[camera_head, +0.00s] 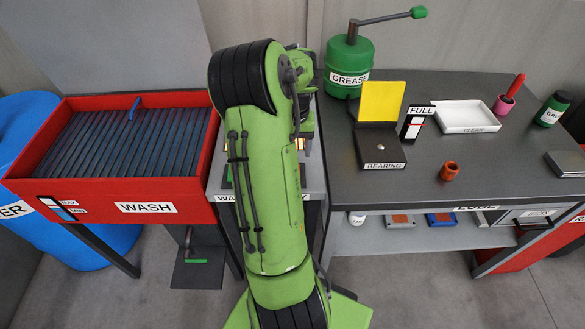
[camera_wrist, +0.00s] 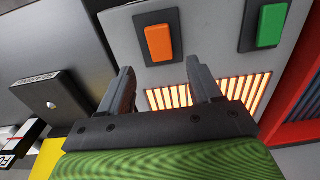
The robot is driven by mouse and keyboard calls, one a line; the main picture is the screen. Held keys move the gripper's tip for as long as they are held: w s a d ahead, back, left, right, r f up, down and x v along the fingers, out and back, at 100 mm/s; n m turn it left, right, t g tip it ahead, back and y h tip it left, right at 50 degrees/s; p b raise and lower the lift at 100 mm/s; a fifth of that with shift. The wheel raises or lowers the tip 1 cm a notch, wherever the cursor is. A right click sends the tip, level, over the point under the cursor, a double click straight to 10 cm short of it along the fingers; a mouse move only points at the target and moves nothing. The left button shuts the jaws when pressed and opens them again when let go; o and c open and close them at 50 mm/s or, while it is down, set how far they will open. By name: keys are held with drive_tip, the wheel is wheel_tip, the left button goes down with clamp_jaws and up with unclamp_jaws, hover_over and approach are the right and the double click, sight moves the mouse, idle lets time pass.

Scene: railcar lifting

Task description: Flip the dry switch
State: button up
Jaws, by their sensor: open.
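In the wrist view an orange switch (camera_wrist: 158,42) and a green switch (camera_wrist: 271,25) sit on a grey panel (camera_wrist: 208,32). The green switch is off to the right.
A glowing orange grille (camera_wrist: 180,97) lies below the switches in the wrist view, partly behind the fingers. In the head view a red wash tub (camera_head: 145,190) stands left. The dark lube table (camera_head: 500,183), right, carries a bearing box (camera_head: 381,147) and green grease pump (camera_head: 349,57).

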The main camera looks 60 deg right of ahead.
wheel_tip(320, 180, down, 8)
drive_tip(key=shift+r+b, duration=0.25)
drive_tip(key=shift+b, duration=0.3)
drive_tip(key=shift+c, duration=0.2)
